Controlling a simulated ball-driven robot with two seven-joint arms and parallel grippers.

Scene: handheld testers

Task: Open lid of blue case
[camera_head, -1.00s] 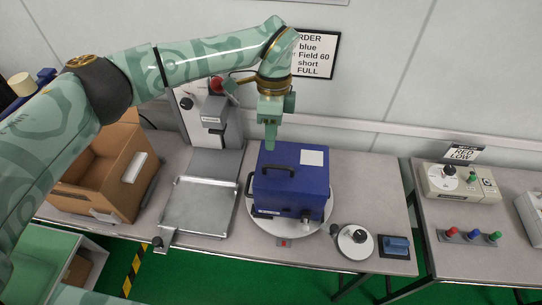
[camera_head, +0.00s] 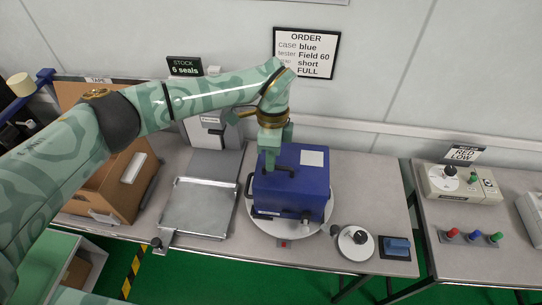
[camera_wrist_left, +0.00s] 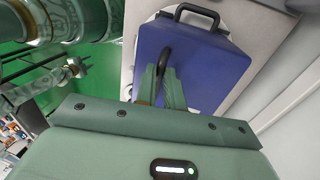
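The blue case (camera_head: 292,195) sits with its lid closed on a round white plate (camera_head: 262,222). A black handle stands on its sloped top, and another black handle (camera_head: 249,187) is on its left side. My left gripper (camera_head: 271,160) is down at the top handle. In the left wrist view its two fingers (camera_wrist_left: 164,82) flank the black top handle (camera_wrist_left: 165,58), close to it. Whether they are clamped on it I cannot tell. The side handle (camera_wrist_left: 197,15) shows beyond. My right gripper is not in view.
A metal tray (camera_head: 179,226) and an open cardboard box (camera_head: 92,203) stand left of the case. A black-knobbed round dial (camera_head: 354,241) and a blue block (camera_head: 397,245) lie to its right. An order sign (camera_head: 306,53) hangs on the wall behind.

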